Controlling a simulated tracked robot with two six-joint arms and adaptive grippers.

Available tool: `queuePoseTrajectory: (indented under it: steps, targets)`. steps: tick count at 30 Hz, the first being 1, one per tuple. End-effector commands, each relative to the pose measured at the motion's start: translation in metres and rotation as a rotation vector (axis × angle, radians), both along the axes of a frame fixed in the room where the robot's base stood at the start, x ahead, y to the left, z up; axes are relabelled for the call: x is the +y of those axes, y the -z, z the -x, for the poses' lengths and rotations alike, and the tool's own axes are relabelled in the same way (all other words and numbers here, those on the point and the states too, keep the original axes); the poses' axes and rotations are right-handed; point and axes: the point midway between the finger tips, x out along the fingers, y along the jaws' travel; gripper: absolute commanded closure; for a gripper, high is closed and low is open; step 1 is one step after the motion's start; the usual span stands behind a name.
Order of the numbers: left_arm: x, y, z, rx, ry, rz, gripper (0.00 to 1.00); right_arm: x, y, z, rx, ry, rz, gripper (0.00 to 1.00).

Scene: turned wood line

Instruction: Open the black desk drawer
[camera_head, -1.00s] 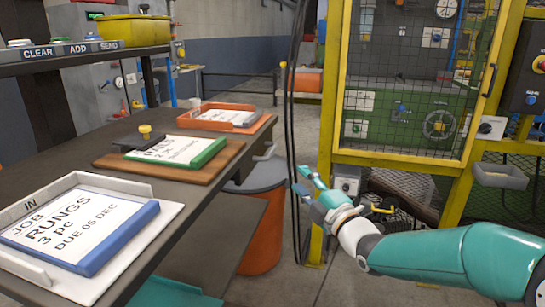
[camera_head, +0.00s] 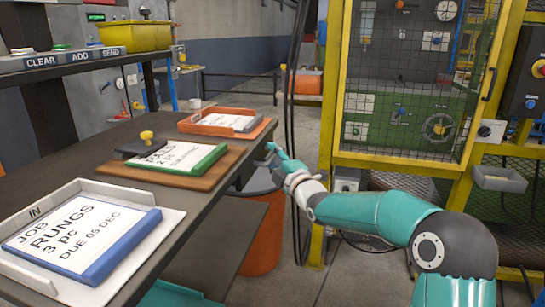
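The black desk (camera_head: 120,139) runs along the left, and its side edge faces right towards the aisle. The drawer front lies on that side, seen very steeply, so I cannot make out its outline or how far it is open. My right gripper (camera_head: 277,160) is at the desk's far right edge, beside the orange-rimmed tray, where it overlaps the place of a small handle. I cannot tell whether its fingers touch the handle or how far apart they are. My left gripper is not in view; a teal part of my own shows at the bottom.
On the desk are a white tray with a blue-edged RUNGS card (camera_head: 82,236), a green-edged card on a wooden board (camera_head: 200,180) and an orange tray (camera_head: 238,112). An orange bin (camera_head: 264,240) stands beside the desk. A yellow-framed mesh cage (camera_head: 398,159) stands right.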

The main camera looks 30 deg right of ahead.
Motion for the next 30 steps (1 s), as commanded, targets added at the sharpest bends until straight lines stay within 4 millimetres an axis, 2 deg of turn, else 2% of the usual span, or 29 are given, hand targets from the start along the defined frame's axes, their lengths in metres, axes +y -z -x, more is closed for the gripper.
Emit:
queuePoseTrajectory:
  steps: [5,12,30]
  targets:
    - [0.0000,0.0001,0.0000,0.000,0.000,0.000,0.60,-0.0002,-0.0001,0.0001,0.000,0.000,0.000,0.61]
    - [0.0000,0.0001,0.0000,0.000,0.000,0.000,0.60,-0.0005,0.0000,0.0005,0.000,0.001,0.000,0.99]
    - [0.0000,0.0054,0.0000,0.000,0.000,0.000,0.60,0.0029,0.0037,0.0026,0.005,-0.015,0.000,1.00]
